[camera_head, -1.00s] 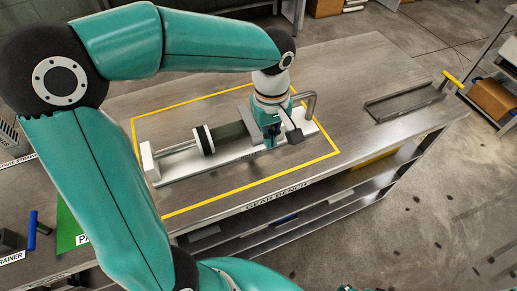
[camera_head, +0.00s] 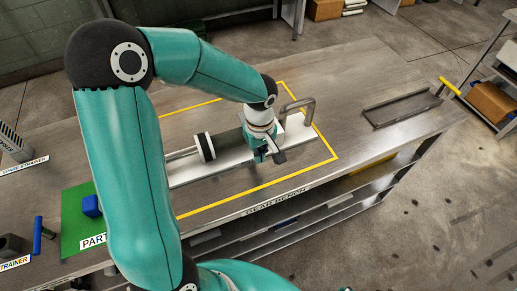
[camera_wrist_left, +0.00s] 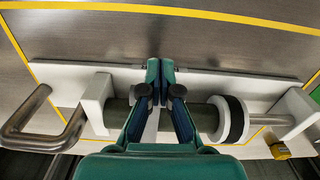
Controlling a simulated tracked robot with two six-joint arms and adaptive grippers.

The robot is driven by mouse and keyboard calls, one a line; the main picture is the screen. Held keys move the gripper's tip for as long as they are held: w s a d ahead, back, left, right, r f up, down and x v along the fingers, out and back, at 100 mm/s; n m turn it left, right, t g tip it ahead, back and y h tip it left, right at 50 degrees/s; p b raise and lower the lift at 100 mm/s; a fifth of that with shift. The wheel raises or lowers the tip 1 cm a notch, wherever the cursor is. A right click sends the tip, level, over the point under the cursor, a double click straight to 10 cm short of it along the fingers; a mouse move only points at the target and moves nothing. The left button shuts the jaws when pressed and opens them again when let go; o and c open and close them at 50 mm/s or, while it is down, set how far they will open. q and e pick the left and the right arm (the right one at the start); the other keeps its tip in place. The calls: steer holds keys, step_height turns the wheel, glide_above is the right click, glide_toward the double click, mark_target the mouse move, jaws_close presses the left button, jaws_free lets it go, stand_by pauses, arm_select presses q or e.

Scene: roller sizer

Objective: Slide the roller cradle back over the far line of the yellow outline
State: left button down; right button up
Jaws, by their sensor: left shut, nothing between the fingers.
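The roller cradle lies inside the yellow outline (camera_head: 255,188) on the bench. Its pale base plate (camera_head: 207,171) carries a dark grey-green roller (camera_head: 228,141) with a white-and-black ring and a bent metal handle (camera_head: 313,108) at the right end. The outline's far line (camera_head: 190,107) shows behind the cradle, partly hidden by my arm. My left gripper (camera_head: 266,155) is low over the cradle near the handle end, shut and empty. In the left wrist view its fingers (camera_wrist_left: 160,68) cross over the roller, with the base plate (camera_wrist_left: 235,88) beyond; contact is unclear. My right gripper is out of sight.
A shallow metal tray (camera_head: 402,106) stands on the bench to the right. A green mat (camera_head: 72,212) with a blue block (camera_head: 91,206) lies at left. The bench between outline and tray is clear. My left arm hides the cradle's left end.

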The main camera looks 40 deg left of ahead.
arm_select(q)
steer(key=shift+w+a, duration=0.15)
steer(key=shift+a, duration=0.05)
